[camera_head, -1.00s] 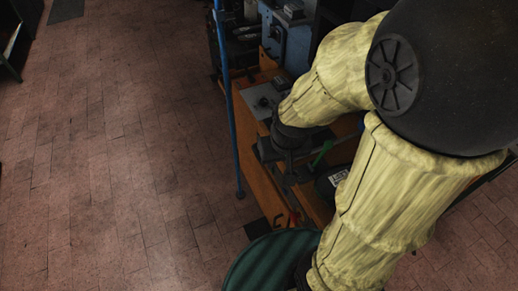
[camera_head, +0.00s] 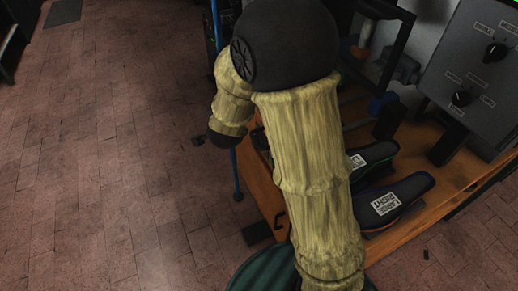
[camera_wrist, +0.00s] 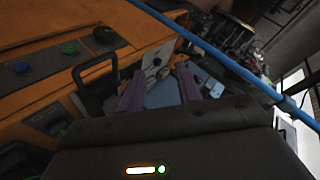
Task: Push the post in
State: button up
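A thin blue upright pole (camera_head: 236,175) stands at the left edge of the orange bench in the head view. It crosses the wrist view diagonally (camera_wrist: 215,52). I cannot tell whether it is the task's post; no other post stands out clearly. My gripper (camera_wrist: 160,86) shows two purplish fingers spread apart in the wrist view, with a grey-blue surface visible between them. It appears empty. In the head view my dark wrist end hangs left of the bench, near the pole, and the fingers are mostly hidden.
The orange bench (camera_head: 262,196) carries two dark footwear-shaped pieces with white labels (camera_head: 370,158) (camera_head: 400,200). A grey control box with knobs (camera_head: 478,62) stands at right. The wrist view shows a black handle (camera_wrist: 84,88), a blue button (camera_wrist: 21,68) and a green button (camera_wrist: 69,48).

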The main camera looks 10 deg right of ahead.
notch_tip(320, 180, down, 10)
jog(key=w+a+m+t+h+b, duration=0.2)
jog(key=m+h+b, duration=0.4)
jog(key=m+b, duration=0.25)
jog(key=s+a+f+m+g+h+b, duration=0.1)
jog(key=s+a+f+m+h+b, duration=0.1)
jog(key=s+f+m+h+b, duration=0.6)
jog(key=shift+a+g+h+b, duration=0.15)
jog(key=shift+g+h+b, duration=0.2)
jog(key=shift+h, duration=0.25)
jog(key=shift+f, duration=0.1)
jog(key=p+x, duration=0.1)
jog(key=x, duration=1.6)
jog(key=shift+w+f, duration=0.1)
jog(key=shift+w, duration=0.05)
